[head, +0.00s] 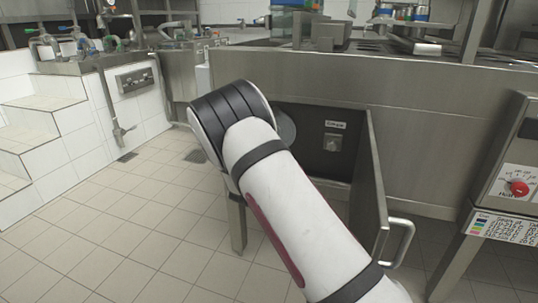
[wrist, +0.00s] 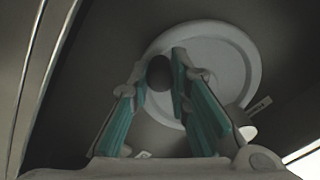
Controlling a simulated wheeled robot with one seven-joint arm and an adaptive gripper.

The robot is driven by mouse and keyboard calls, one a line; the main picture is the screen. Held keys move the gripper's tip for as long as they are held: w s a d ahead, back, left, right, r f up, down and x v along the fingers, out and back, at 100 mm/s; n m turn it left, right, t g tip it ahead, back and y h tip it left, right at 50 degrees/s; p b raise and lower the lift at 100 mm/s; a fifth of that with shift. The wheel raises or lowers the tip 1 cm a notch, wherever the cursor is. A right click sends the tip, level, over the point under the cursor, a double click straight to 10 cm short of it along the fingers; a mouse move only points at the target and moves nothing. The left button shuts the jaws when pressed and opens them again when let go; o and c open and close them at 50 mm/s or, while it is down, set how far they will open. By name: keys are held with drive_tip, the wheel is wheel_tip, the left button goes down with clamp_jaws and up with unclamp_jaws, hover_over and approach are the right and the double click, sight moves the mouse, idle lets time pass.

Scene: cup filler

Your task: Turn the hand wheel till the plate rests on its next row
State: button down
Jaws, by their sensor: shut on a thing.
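The hand wheel (wrist: 228,62) is a pale round disc with a raised rim, seen in the wrist view in front of my gripper (wrist: 159,73). A dark round knob (wrist: 158,74) on the wheel sits between my teal-padded fingers, which are shut on it. In the head view, part of a grey disc (head: 286,129), likely the same wheel, shows inside the open cabinet, beside my arm. My arm hides the rest of it and my gripper there. I cannot make out the plate or its rows with certainty in either view.
The cabinet door (head: 374,190) stands open to the right of my arm, with a bar handle (head: 400,242). A small labelled switch (head: 333,143) is inside the cabinet. A red knob (head: 518,188) is at far right. Tiled floor (head: 125,225) is clear at left.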

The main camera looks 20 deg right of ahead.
drive_tip(key=a+m, duration=0.1)
drive_tip(key=m, duration=0.1)
drive_tip(key=w+a+m, duration=0.1)
drive_tip(key=m, duration=0.1)
drive_tip(key=shift+w+r, duration=0.1)
drive_tip(key=shift+w, duration=0.05)
drive_tip(key=shift+w+a+r+m, duration=0.15)
drive_tip(key=shift+a+m, duration=0.05)
drive_tip(key=shift+m, duration=0.45)
drive_tip(key=shift+w+a+r+m, duration=0.1)
drive_tip(key=shift+w+a+m, duration=0.1)
drive_tip(key=shift+m, duration=0.45)
drive_tip(key=c, duration=1.5)
unclamp_jaws()
drive_tip(key=shift+s, duration=0.15)
drive_tip(key=v, duration=1.1)
drive_tip(key=shift+s+a, duration=0.25)
drive_tip(key=shift+s, duration=0.05)
